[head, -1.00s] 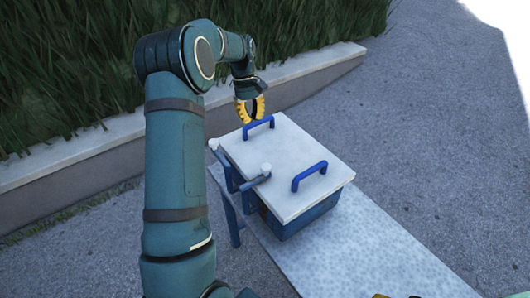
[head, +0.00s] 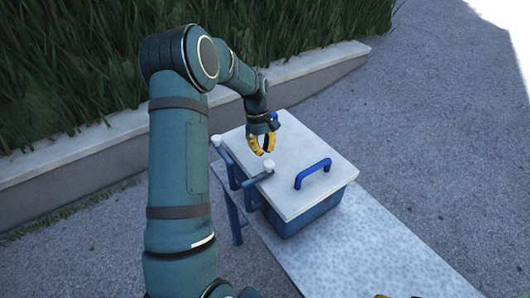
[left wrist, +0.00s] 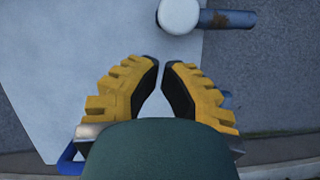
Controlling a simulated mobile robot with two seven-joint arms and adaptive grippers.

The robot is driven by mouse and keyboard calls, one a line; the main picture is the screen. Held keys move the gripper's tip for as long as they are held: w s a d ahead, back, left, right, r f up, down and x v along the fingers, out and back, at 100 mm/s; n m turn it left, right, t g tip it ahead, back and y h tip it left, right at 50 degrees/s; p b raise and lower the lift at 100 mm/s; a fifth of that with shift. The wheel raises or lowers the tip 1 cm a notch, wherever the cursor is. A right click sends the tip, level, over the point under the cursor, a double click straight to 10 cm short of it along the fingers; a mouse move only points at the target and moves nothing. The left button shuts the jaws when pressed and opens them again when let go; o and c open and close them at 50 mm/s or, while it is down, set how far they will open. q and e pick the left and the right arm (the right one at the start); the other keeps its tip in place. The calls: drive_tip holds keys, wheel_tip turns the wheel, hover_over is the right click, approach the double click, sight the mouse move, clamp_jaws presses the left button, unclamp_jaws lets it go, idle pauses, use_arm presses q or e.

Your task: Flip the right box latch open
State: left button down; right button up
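The box (head: 310,216) has a pale lid (head: 299,150) with blue handles. Two latches with white knobs are on its left side. The right latch (head: 266,168) has its knob at the lid's edge and its blue-grey bar reaching outward to the left. The left latch (head: 215,141) is farther back. My left gripper (head: 261,144) has yellow fingers, parted by a narrow gap and empty, above the lid just behind the right latch's knob. In the left wrist view the gripper (left wrist: 161,67) is below a white knob (left wrist: 179,15), apart from it. My right gripper (head: 380,296) barely shows at the bottom edge.
The box stands on a pale speckled table (head: 355,253), bare to its right. The near blue handle (head: 313,173) stands up from the lid; my left gripper partly hides the far one. A low stone wall (head: 120,128) and grass are behind, with open pavement at right.

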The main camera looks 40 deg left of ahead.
use_arm(q)
drive_tip(key=shift+s+d+f, duration=0.1)
drive_tip(key=shift+s+d, duration=0.25)
drive_tip(key=shift+d, duration=0.35)
drive_tip(key=shift+d, duration=0.15)
use_arm(e)
drive_tip(key=shift+r, duration=0.1)
use_arm(q)
drive_tip(key=shift+d+m, duration=0.2)
drive_tip(key=shift+m, duration=0.2)
